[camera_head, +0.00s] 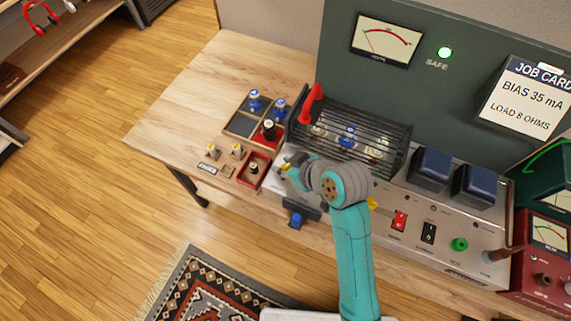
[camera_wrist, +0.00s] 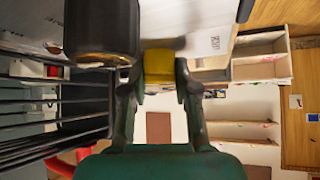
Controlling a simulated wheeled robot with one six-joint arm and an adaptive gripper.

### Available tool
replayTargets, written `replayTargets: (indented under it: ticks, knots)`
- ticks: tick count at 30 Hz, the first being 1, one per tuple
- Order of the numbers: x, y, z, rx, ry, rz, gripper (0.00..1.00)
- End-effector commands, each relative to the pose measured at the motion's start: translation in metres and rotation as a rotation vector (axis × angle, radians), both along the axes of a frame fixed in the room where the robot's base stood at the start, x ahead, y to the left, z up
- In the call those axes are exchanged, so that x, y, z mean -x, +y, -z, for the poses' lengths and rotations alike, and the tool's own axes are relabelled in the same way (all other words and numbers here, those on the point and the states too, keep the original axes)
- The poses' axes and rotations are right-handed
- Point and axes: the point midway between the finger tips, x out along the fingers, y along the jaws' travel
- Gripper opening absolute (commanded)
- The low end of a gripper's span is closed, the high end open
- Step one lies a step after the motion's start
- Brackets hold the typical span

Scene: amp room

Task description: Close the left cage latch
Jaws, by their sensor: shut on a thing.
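The amplifier's black barred cage (camera_head: 350,138) sits over several tubes and has a red handle (camera_head: 313,103) at its left end. My gripper (camera_head: 288,173) is low at the cage's front left corner. In the wrist view its dark fingers (camera_wrist: 158,82) are shut on the yellow left cage latch (camera_wrist: 158,62), with one finger on each side. My wrist hides most of this latch in the head view. A second yellow latch (camera_head: 372,204) shows at the right, beside my arm. Whether the left latch is engaged cannot be told.
A wooden tray (camera_head: 240,125) with several tubes and a red box (camera_head: 252,170) stand left of the amplifier. Two blue-black transformers (camera_head: 432,168) and front switches (camera_head: 399,221) lie to the right. The bench's far left is clear.

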Motion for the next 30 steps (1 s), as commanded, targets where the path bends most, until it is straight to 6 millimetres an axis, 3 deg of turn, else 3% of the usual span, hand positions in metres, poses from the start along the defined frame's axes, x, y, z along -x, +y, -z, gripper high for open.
replayTargets:
  ticks: [9,10,12,13,23,30]
  knots:
    - [0.0,0.0,0.0,0.001,0.001,0.0,0.0]
    - [0.0,0.0,0.001,0.001,0.001,0.0,0.34]
    - [0.0,0.0,0.0,0.001,0.001,0.0,0.52]
    - [0.0,0.0,0.0,0.001,0.001,0.0,0.56]
    - [0.001,-0.001,-0.001,0.0,0.001,0.001,0.56]
    - [0.014,-0.017,-0.022,0.001,-0.002,0.004,0.56]
